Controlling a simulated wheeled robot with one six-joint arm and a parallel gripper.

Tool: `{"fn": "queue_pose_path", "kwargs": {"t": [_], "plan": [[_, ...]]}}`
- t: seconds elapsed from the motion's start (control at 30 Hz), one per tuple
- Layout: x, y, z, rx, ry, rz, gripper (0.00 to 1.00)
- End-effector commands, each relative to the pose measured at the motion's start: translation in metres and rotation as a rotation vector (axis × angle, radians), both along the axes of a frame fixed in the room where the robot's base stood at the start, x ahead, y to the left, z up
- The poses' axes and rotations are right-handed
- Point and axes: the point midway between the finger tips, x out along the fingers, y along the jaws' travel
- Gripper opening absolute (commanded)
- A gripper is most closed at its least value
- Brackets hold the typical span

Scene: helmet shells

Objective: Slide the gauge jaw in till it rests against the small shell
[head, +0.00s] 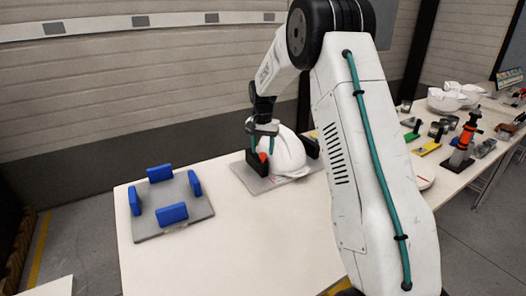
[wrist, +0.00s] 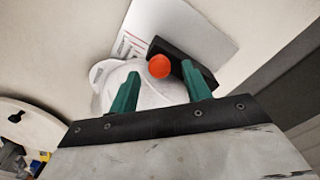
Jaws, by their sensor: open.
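The small white shell (head: 287,155) sits on the grey gauge plate (head: 268,186), between two black upright jaws. The left black jaw (head: 254,164) carries a round orange-red knob (head: 262,157). The far jaw (head: 310,147) stands at the shell's right. My gripper (head: 260,151) points down at the left jaw, its teal fingers open. In the wrist view the knob (wrist: 159,66) shows between the two fingertips (wrist: 160,70), with room on both sides. The jaw (wrist: 188,62) and shell (wrist: 152,92) lie beyond the fingers. I cannot tell whether the jaw touches the shell.
A grey plate (head: 151,222) with several blue blocks stands to the left on the white table (head: 240,240). Tools, an orange-and-black device (head: 464,143) and white shells (head: 446,100) stand at the right. The table's front middle is clear.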

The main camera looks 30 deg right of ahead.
Motion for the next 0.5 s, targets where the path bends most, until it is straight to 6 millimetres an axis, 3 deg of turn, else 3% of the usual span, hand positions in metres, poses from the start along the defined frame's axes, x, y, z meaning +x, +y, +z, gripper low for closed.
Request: {"fn": "queue_pose_path", "kwargs": {"t": [0.1, 0.3, 0.5], "plan": [[0.001, 0.0, 0.023, -0.001, -0.004, 0.0, 0.48], [0.001, 0.0, 0.052, -0.001, -0.003, 0.0, 0.48], [0.0, 0.0, 0.061, -0.001, -0.001, 0.0, 0.48]]}}
